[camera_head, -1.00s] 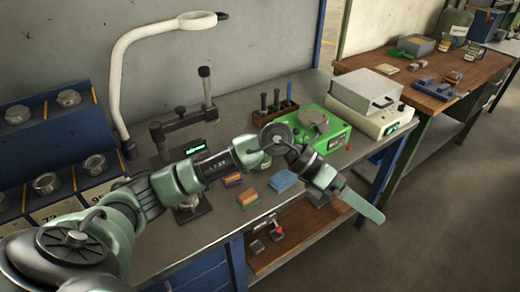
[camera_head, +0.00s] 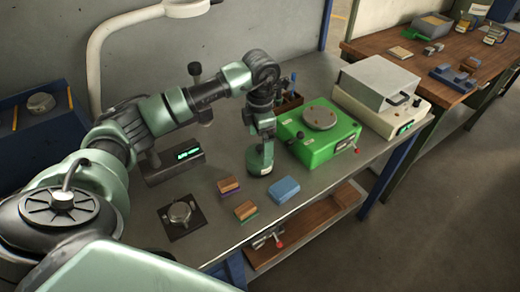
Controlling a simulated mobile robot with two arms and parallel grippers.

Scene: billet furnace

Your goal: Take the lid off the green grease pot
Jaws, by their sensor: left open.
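The grease pot (camera_head: 259,160), a squat green pot with a pale label low on its side, stands upright on the grey bench near the middle of the head view. My left gripper (camera_head: 262,137) points straight down over the top of the pot. It is open, its fingers at or just above the lid. The lid is mostly hidden by the gripper, and I cannot tell whether the fingers touch it. My right gripper is not in view.
A green machine with a round plate (camera_head: 320,118) stands close right of the pot. Two brown-topped blocks (camera_head: 229,184) and a blue block (camera_head: 284,190) lie in front. A metal jar (camera_head: 180,213) sits on a dark plate at front left. A display box (camera_head: 178,164) stands left.

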